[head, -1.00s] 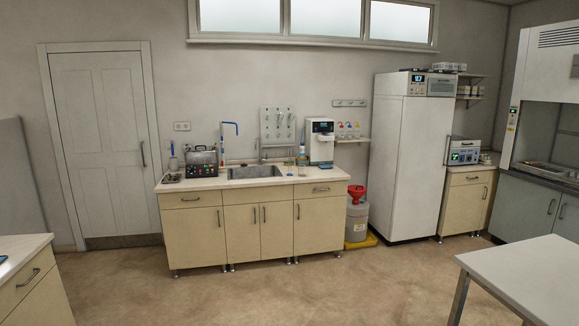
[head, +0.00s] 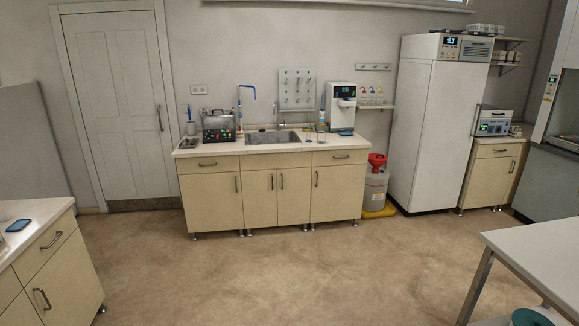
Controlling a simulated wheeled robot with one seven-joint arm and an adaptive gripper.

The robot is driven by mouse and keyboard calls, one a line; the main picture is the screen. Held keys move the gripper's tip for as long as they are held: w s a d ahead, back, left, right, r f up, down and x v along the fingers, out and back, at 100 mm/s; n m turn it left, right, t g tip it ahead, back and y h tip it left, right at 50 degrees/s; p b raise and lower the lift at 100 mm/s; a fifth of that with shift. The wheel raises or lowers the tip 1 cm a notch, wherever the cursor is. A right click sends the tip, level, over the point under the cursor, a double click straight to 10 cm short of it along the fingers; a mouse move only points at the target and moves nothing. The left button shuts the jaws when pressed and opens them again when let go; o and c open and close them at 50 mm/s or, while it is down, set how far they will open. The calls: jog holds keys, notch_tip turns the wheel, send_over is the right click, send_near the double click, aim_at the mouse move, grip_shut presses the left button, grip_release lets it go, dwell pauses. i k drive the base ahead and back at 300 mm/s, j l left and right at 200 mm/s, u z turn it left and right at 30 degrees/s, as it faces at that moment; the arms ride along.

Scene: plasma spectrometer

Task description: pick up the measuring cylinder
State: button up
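The long counter with the sink (head: 215,150) stands against the back wall. Clear glassware (head: 321,137) stands upright on its right part, between the sink and the white dispensing unit (head: 340,107). A slim upright vessel with blue and amber tones (head: 322,116) shows just behind it. Either may be the measuring cylinder; they are too small to tell. A slim upright item with a blue part (head: 190,126) stands at the counter's left end. My gripper is not in view, and nothing is seen held.
Open brown floor (head: 290,265) lies before the counter. A side counter (head: 45,225) with a phone-like item (head: 18,225) is at left. A white table (head: 535,255) is at right. A waste container with a red funnel (head: 376,188) stands beside the counter.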

aim_at(308, 140)
jog(key=i, duration=2.05)
jog(key=i+j+z, duration=0.1)
jog(key=i, duration=1.95)
jog(key=i+z, duration=0.35)
jog(key=i, duration=0.5)
jog(key=i+j+z, duration=0.1)
jog(key=i+z, duration=0.25)
jog(key=i, duration=0.45)
